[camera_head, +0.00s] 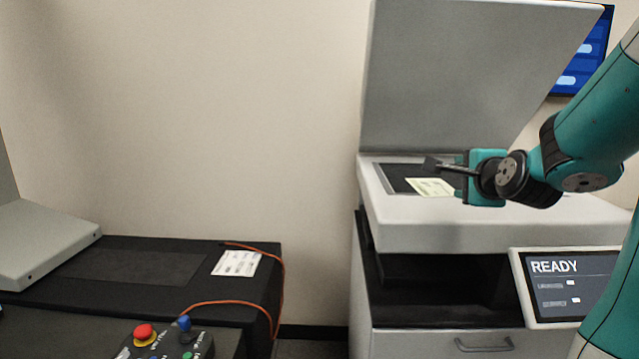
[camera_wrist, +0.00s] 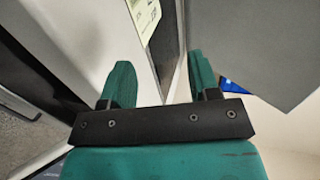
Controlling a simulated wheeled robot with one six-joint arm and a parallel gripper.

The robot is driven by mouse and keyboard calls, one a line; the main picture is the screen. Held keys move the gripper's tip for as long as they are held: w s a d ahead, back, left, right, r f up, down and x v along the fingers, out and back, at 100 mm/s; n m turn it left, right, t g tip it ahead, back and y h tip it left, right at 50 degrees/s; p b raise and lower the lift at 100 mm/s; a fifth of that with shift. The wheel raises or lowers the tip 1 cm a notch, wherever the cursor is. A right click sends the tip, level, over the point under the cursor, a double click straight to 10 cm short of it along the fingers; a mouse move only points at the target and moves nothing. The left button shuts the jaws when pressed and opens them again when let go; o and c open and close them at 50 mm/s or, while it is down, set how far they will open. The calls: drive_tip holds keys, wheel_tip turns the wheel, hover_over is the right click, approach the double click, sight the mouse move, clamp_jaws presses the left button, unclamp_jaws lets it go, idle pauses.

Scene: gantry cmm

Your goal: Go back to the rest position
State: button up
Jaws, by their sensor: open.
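My gripper (camera_head: 432,166) is at the end of my teal arm, in front of the raised lid and above the scanner glass in the head view. In the wrist view its two teal fingers (camera_wrist: 158,85) stand apart with nothing between them. A pale yellow sheet (camera_head: 430,187) with print lies at the front edge of the dark scanner glass (camera_head: 395,177), just below my gripper. The sheet also shows beyond the fingers in the wrist view (camera_wrist: 145,15). I cannot tell the exact gap between gripper and sheet.
The copier's grey lid (camera_head: 460,75) stands open behind my gripper. Its panel (camera_head: 570,285) reads READY. A blue screen (camera_head: 580,65) hangs behind.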

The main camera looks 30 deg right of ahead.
drive_tip(key=a+f+n+g+y+p, duration=0.3)
drive_tip(key=a+n+y, duration=1)
drive_tip(key=a, duration=1.3)
drive_tip(key=s+a+f+n+g+h, duration=0.1)
drive_tip(key=s+a+f+n+g, duration=0.1)
drive_tip(key=s+a+n+g, duration=0.7)
drive_tip(key=s+a+n, duration=0.4)
drive_tip(key=s+n, duration=0.2)
drive_tip(key=n, duration=0.3)
drive_tip(key=shift+s+g+p, duration=0.2)
drive_tip(key=shift+g+p, duration=0.2)
drive_tip(key=shift+f, duration=0.1)
